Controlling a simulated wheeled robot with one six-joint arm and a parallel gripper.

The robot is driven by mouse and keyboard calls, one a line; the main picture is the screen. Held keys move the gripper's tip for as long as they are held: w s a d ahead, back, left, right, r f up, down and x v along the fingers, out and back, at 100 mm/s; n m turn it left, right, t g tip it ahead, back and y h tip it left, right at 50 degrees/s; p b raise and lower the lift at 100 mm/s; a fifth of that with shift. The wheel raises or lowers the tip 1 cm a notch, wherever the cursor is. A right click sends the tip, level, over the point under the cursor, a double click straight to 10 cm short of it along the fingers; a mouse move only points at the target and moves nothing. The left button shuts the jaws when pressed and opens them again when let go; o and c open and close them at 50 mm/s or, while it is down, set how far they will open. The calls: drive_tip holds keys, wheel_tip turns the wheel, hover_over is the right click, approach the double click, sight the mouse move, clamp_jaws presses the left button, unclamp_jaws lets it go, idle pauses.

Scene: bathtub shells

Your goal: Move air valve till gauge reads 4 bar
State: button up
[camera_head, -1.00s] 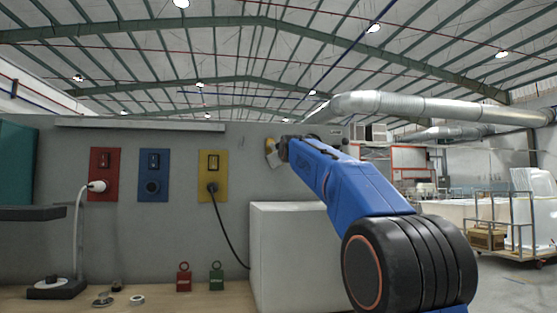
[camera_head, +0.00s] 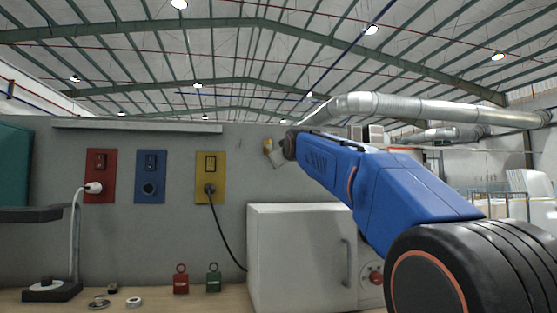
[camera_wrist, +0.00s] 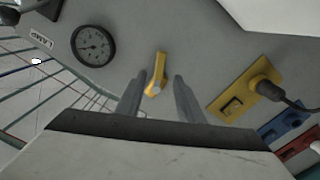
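The yellow air valve handle (camera_wrist: 154,80) is on the grey wall panel in the wrist view. It lies between the two fingers of my gripper (camera_wrist: 159,76), which are apart on either side of it; I see no clear contact. A round dark-rimmed gauge (camera_wrist: 93,45) is on the panel to the left of the valve. Its dial is too small for me to read the needle. In the head view a small yellow part, seemingly the valve (camera_head: 268,146), shows beside the end of my blue arm. The arm hides the gauge there.
Yellow (camera_head: 211,178), blue (camera_head: 150,176) and red (camera_head: 100,176) socket panels are on the wall, with cables plugged into the yellow and red ones. A white cabinet (camera_head: 295,250) stands below. Red (camera_head: 181,282) and green (camera_head: 213,281) padlocks sit on the bench.

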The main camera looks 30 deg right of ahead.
drive_tip(key=v, duration=0.7)
drive_tip(key=shift+s, duration=0.35)
drive_tip(key=shift+a, duration=0.1)
